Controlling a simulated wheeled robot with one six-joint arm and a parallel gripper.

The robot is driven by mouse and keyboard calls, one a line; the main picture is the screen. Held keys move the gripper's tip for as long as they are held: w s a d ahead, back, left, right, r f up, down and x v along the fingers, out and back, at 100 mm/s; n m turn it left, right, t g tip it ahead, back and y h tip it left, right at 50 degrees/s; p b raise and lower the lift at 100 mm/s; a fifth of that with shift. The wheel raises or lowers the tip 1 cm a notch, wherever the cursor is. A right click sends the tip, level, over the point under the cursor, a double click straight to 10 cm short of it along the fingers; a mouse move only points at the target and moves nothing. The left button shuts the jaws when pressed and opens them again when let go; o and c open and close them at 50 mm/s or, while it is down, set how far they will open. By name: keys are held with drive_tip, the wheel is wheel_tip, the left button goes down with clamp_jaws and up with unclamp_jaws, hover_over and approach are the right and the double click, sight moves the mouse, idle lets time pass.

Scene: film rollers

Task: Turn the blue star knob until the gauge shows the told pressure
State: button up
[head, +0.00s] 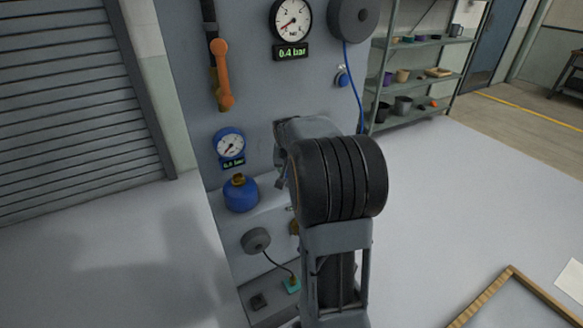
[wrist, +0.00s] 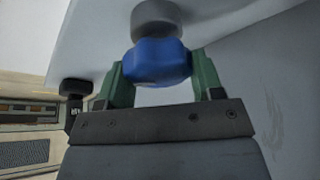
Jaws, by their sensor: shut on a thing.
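The blue star knob (wrist: 158,62) shows in the wrist view, on a grey round mount (wrist: 157,20). My gripper (wrist: 162,72) is shut on it, with one green finger on each side. In the head view my arm hides the knob, and my gripper is mostly hidden. On the panel (head: 262,90), a white dial gauge (head: 291,20) sits at the top over a display (head: 292,53) reading 0.4 bar. A smaller blue-rimmed gauge (head: 229,143) is lower left; its green digits are too small to read surely.
An orange handle (head: 221,75) sticks out at the panel's upper left. A blue canister (head: 240,194) stands below the small gauge. A dark reel (head: 353,16) and blue hose (head: 355,85) are at upper right. A wood-framed tray (head: 485,297) lies lower right.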

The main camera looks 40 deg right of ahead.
drive_tip(key=m+g+h+b, duration=0.1)
drive_tip(key=m, duration=0.2)
drive_tip(key=shift+f+m, duration=0.1)
drive_tip(key=shift+m, duration=0.2)
drive_tip(key=shift+m+g+h+b, duration=0.3)
drive_tip(key=shift+m+g+b, duration=0.45)
drive_tip(key=shift+m, duration=1.55)
drive_tip(key=o, duration=0.9)
drive_tip(key=p+v, duration=0.2)
drive_tip(key=v, duration=1.2)
drive_tip(key=shift+w+d, duration=0.1)
drive_tip(key=shift+w, duration=0.1)
